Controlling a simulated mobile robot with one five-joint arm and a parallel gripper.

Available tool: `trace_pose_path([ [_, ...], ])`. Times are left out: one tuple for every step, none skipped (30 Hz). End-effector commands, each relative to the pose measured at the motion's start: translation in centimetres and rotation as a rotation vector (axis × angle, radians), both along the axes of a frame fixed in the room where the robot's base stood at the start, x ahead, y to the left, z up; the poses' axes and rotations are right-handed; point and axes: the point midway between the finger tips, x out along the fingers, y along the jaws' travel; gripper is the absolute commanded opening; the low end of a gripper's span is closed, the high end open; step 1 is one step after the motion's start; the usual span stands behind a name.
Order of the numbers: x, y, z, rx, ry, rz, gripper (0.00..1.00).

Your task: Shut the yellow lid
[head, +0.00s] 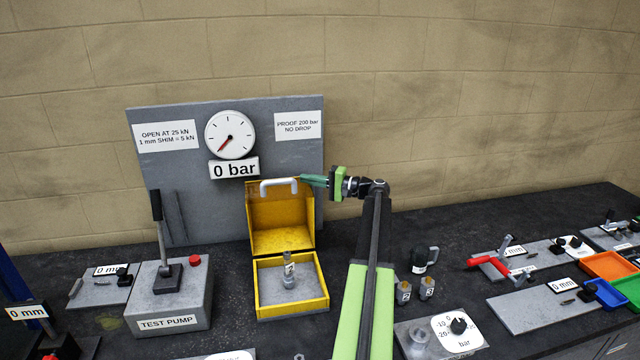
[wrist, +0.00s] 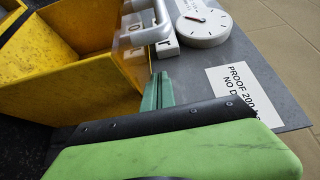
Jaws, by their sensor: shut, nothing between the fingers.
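The yellow lid (head: 281,217) stands open and upright at the back of its yellow box (head: 291,312) in the head view. A white handle (head: 279,186) sits at the lid's top edge. The box holds a grey metal fitting (head: 289,271). My gripper (head: 304,181) is shut and empty, with its green fingertips beside the right end of the handle; I cannot tell whether they touch. In the wrist view, the lid (wrist: 118,62), the handle (wrist: 147,30) and my green fingers (wrist: 157,92) show close together.
A grey panel (head: 160,189) with a gauge (head: 230,134) stands behind the lid. The test pump (head: 170,310) with its upright lever is left of the box. Small fittings (head: 415,289) and a dial plate (head: 455,331) lie right of my arm.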

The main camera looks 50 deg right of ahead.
Motion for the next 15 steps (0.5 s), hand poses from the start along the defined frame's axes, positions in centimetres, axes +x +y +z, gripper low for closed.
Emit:
trace_pose_path([
  [1.1, 0.3, 0.0, 0.000, 0.000, 0.001, 0.00],
  [1.7, 0.5, 0.0, 0.000, 0.000, 0.002, 0.00],
  [2.4, 0.9, 0.0, 0.000, 0.000, 0.002, 0.00],
  [1.4, 1.6, 0.0, 0.000, 0.000, 0.000, 0.00],
  [1.0, 2.1, 0.0, 0.000, 0.000, -0.001, 0.00],
  [0.6, 2.6, 0.0, 0.000, 0.000, -0.001, 0.00],
  [0.3, 2.9, 0.0, 0.000, 0.000, -0.001, 0.00],
  [0.1, 3.1, 0.0, 0.000, 0.000, -0.001, 0.00],
  [-0.1, 3.4, 0.0, 0.000, 0.000, -0.001, 0.00],
  [-0.2, 3.6, 0.0, 0.000, 0.000, -0.001, 0.00],
  [-0.3, 3.7, 0.0, 0.000, 0.000, -0.001, 0.00],
  [-0.4, 3.8, 0.0, 0.000, 0.000, 0.000, 0.00],
  [-0.5, 3.8, 0.0, 0.000, 0.000, 0.000, 0.00],
  [-0.5, 3.9, 0.0, 0.000, 0.000, 0.000, 0.00],
  [-0.5, 3.9, 0.0, 0.000, 0.000, 0.000, 0.00],
])
